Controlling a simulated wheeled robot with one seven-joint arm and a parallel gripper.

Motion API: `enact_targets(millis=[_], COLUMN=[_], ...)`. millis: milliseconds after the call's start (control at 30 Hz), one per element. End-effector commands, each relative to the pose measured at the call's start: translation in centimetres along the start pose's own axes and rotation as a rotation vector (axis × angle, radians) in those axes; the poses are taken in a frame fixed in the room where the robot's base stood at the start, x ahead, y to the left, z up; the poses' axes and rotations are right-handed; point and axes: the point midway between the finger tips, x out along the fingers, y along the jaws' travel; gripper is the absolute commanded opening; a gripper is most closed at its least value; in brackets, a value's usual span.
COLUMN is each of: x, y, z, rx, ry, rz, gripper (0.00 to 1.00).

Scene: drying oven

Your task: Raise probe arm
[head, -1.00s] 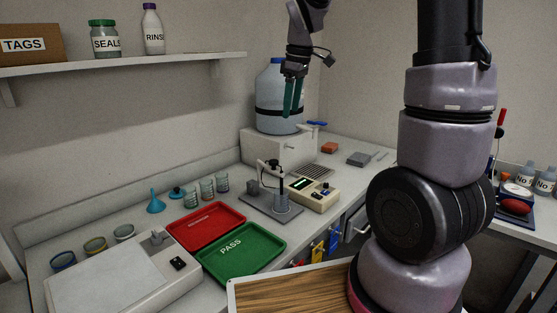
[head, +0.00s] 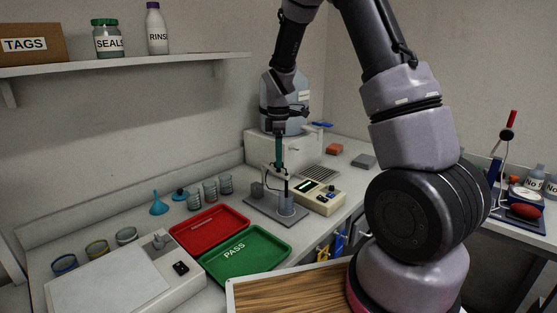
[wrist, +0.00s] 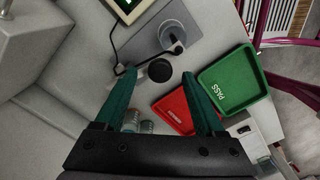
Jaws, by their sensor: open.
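The probe stand (head: 262,206) is a grey plate with a post on the bench. Its probe arm (head: 274,168) reaches sideways at the top, with a dark probe hanging down into a small beaker (head: 286,204). My gripper (head: 279,163) points down just above the probe arm; the head view does not show whether it touches. In the wrist view the teal fingers of my gripper (wrist: 159,74) are apart. A round black knob (wrist: 160,70) shows between the fingertips, apparently the stand's top. The probe head with its cable (wrist: 173,40) lies beyond it.
A meter (head: 317,197) stands right of the stand. A red tray (head: 210,229) and a green PASS tray (head: 270,267) lie in front of it. Several small beakers (head: 225,185) stand to the left. A white box with a large jug (head: 303,97) is behind.

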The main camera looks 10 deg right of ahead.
Motion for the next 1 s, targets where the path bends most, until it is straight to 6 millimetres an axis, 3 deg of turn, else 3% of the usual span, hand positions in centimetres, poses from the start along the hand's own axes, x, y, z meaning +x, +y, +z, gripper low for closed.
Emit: enact_targets(millis=[200, 467, 600, 667, 1000], x=[1.5, 1.6, 1.6, 1.6, 1.6], y=[0.0, 0.0, 0.0, 0.0, 0.0], z=[0.0, 0.0, 0.0, 0.0, 0.0], rx=[0.0, 0.0, 0.001, 0.001, 0.001], ry=[0.0, 0.0, 0.0, 0.0, 0.001], rz=[0.001, 0.002, 0.001, 0.001, 0.002], gripper=[0.72, 0.72, 0.18, 0.0, 0.0])
